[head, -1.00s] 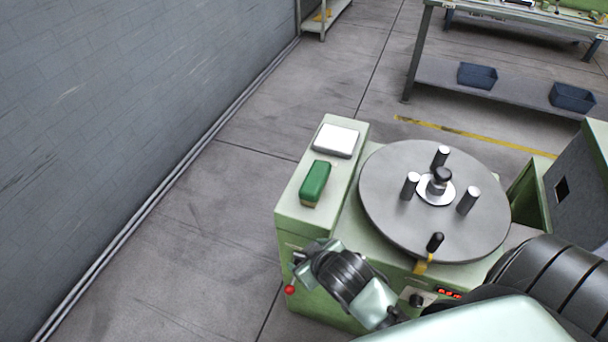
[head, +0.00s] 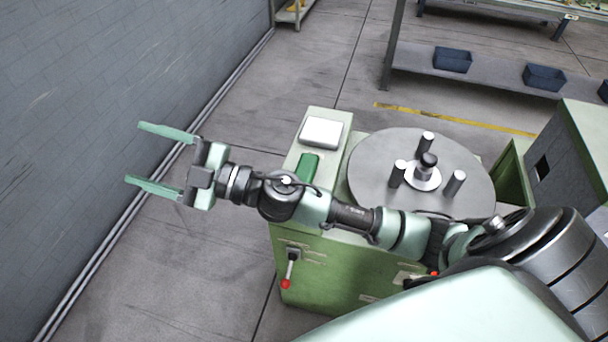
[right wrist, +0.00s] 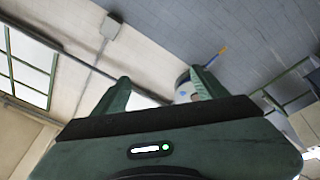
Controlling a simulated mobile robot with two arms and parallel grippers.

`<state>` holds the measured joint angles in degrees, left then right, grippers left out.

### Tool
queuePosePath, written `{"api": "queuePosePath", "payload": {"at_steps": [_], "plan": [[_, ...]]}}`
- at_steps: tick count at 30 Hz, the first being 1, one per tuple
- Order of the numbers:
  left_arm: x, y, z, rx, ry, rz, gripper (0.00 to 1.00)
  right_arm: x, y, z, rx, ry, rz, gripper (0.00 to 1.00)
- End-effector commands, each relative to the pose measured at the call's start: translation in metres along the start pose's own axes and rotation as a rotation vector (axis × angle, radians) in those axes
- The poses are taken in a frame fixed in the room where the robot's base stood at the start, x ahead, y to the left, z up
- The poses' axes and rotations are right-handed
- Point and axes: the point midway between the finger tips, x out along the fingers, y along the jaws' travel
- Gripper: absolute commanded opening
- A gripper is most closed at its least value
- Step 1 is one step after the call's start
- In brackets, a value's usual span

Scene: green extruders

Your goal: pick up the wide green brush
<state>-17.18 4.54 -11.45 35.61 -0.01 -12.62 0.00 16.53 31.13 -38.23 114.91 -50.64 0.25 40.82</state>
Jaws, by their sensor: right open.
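The wide green brush (head: 308,166) lies on the left part of the green machine's top in the head view, partly hidden behind my right arm. My right gripper (head: 160,160) is open and empty. It points left, out past the machine's left side toward the grey wall, well apart from the brush. My left gripper is not in view.
A white box (head: 321,132) sits behind the brush on the green machine (head: 340,268). A round grey turntable (head: 375,175) with upright pegs stands to the right. A lever with a red knob (head: 286,283) is on the machine's front. The grey wall (head: 90,90) runs along the left.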

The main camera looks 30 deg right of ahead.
Motion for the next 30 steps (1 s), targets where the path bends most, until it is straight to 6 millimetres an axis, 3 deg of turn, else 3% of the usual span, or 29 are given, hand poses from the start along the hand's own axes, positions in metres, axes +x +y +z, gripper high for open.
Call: {"api": "queuePosePath", "payload": {"at_steps": [2,5,8,9,11,15,18,21,25,30], "plan": [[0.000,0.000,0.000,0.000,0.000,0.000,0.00,0.006,-0.024,-0.012,-0.118,0.115,-0.194,0.73],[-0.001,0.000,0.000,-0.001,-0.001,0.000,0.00,-0.007,-0.059,-0.002,-0.243,0.188,-0.481,0.73],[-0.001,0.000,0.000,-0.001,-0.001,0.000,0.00,-0.040,-0.080,0.036,-0.353,0.160,-0.789,0.73],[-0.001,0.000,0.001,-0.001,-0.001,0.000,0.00,-0.057,-0.081,0.058,-0.392,0.119,-0.912,0.73],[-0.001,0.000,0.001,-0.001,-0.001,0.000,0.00,-0.088,-0.072,0.093,-0.440,0.025,-1.091,0.73],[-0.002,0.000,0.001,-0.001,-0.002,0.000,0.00,-0.170,-0.017,0.168,-0.496,-0.295,-1.430,0.73],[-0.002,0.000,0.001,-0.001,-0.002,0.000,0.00,-0.220,0.032,0.198,-0.492,-0.529,-1.575,0.73],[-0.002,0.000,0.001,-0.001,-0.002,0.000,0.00,-0.253,0.067,0.210,-0.476,-0.697,-1.651,0.73],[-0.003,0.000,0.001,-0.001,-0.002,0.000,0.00,-0.273,0.086,0.216,-0.460,-0.796,-1.689,0.73],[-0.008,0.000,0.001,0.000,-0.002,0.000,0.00,-0.279,0.074,0.227,-0.456,-0.803,-1.696,0.73]]}}
